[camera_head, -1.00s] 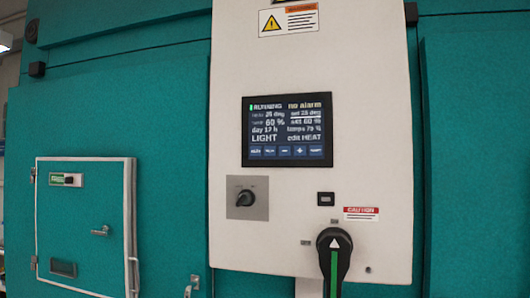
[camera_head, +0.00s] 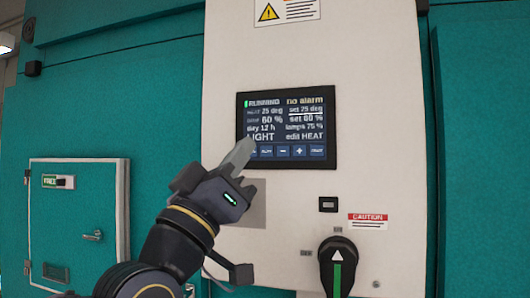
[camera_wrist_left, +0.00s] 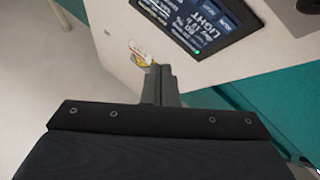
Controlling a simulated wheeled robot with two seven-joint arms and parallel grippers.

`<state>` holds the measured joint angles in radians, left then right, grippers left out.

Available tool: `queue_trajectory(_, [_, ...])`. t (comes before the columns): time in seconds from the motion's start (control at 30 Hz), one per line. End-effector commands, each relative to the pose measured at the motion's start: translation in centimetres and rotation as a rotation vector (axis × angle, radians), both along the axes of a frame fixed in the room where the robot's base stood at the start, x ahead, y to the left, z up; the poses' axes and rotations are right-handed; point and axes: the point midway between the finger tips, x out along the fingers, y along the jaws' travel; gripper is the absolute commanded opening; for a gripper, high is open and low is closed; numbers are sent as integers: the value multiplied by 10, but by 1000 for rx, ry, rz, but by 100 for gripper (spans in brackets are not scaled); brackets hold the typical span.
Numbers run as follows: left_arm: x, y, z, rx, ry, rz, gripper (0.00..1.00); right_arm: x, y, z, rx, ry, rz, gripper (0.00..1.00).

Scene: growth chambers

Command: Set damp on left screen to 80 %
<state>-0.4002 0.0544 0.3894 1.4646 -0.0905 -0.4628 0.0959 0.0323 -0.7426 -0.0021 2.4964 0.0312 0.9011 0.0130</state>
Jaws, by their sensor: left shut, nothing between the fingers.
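The dark touch screen (camera_head: 287,130) sits on the white panel. It reads RUNNING, no alarm, 25 deg with set 25 deg, 60 % with a blurred set value that looks like 60 %, day 12 h, lamps 75 %, LIGHT and edit HEAT. Along its bottom are buttons, among them minus (camera_head: 283,151) and plus (camera_head: 299,151). My left gripper (camera_head: 243,150) is shut and empty, its tip in front of the screen's lower left corner, hiding the leftmost button. Contact cannot be told.
A black rotary handle with a green stripe (camera_head: 337,265) and a small black switch (camera_head: 328,204) are on the panel below right. A grey plate (camera_head: 250,203) is partly behind my arm. A small teal door (camera_head: 75,215) is at the left.

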Motion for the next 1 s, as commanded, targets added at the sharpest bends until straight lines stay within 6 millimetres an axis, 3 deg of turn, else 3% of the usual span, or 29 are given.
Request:
queue_trajectory(0.37, [6,-2,0,2,4,0,0,0,0,4,0,0,0,28])
queue_trajectory(0.8, [61,-20,2,3,6,1,0,0,0,35,0,0,0,28])
queue_trajectory(1.0, [78,-25,0,3,3,1,0,0,0,36,0,0,0,28])
